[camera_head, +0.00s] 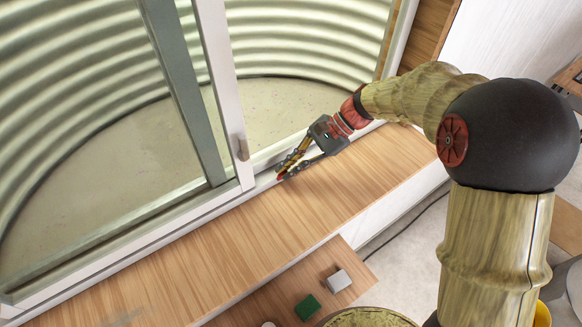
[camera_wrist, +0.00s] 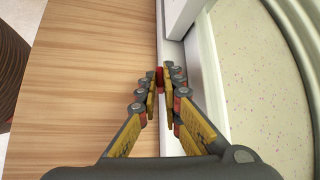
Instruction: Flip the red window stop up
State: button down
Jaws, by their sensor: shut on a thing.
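The red window stop (camera_wrist: 159,76) shows as a small red piece on the white window sill track in the wrist view, between the fingertips of my gripper (camera_wrist: 160,84). My gripper is shut on it, with the yellow-sided fingers converging from both sides. The stop is mostly hidden by the fingertips, and I cannot tell its exact angle. In the head view my gripper (camera_head: 281,174) reaches down to the window's lower track, just right of the sliding sash's white edge. A bit of red shows at the fingertips there.
The sliding window sash (camera_head: 226,90) has a pale handle (camera_head: 241,147) close to the left of my gripper. A wooden ledge (camera_head: 230,240) runs along the window and is clear. Below it, a lower shelf holds a green block (camera_head: 307,307) and a grey cube (camera_head: 339,281).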

jog(key=shift+w+a+m+g+h, duration=0.2)
jog(key=shift+w+m+g+h, duration=0.15)
jog(key=shift+g, duration=0.25)
jog(key=shift+s, duration=0.1)
jog(key=c, duration=2.2)
grip_release()
jog(key=shift+c, duration=0.2)
jog(key=shift+r, duration=0.15)
jog(key=v, duration=1.1)
jog(key=shift+d+r, duration=0.25)
jog(key=shift+r, duration=0.05)
